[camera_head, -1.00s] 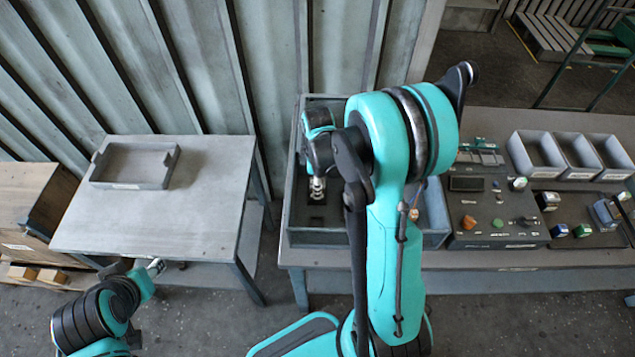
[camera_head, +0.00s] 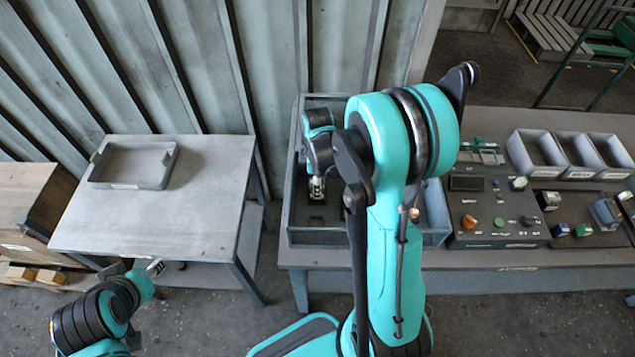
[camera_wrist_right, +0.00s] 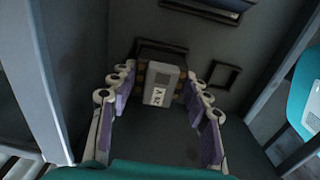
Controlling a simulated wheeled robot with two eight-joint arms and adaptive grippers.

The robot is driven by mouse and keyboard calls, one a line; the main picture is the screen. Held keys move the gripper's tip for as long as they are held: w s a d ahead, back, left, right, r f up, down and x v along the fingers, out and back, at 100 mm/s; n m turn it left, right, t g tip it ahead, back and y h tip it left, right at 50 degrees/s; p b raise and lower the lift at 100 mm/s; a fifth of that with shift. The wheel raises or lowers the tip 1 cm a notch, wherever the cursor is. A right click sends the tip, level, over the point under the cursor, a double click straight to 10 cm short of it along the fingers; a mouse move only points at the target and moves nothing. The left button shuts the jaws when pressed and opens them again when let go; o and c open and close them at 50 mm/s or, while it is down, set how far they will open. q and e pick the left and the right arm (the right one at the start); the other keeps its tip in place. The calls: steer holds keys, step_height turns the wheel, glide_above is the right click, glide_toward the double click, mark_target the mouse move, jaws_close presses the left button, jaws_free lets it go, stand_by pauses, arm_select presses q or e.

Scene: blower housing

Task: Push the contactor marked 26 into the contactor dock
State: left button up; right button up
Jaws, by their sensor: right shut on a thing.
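The contactor (camera_wrist_right: 161,88), a grey-beige block with a white label whose print is hard to read, shows in the right wrist view. It sits at a dark rectangular frame on the housing wall, apparently the contactor dock (camera_wrist_right: 163,46); how deep it sits is hidden. My right gripper (camera_wrist_right: 160,82) is shut on the contactor, with purple-padded fingers on both sides. In the head view my right gripper (camera_head: 317,188) is inside the open grey housing (camera_head: 318,237), partly hidden by my arm. My left gripper (camera_head: 156,267) is small and far from it, its opening unclear.
Another dark square frame (camera_wrist_right: 224,74) lies beside the dock. A control panel (camera_head: 490,215) and grey bins (camera_head: 535,155) stand right of the housing. A shallow tray (camera_head: 135,165) sits on the left table (camera_head: 200,215), otherwise clear.

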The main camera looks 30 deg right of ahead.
steer(key=shift+f+b, duration=0.85)
steer(key=shift+f, duration=0.1)
steer(key=o, duration=1.1)
steer(key=shift+r, duration=0.1)
steer(key=shift+o, duration=0.2)
step_height(320, 180, up, 12)
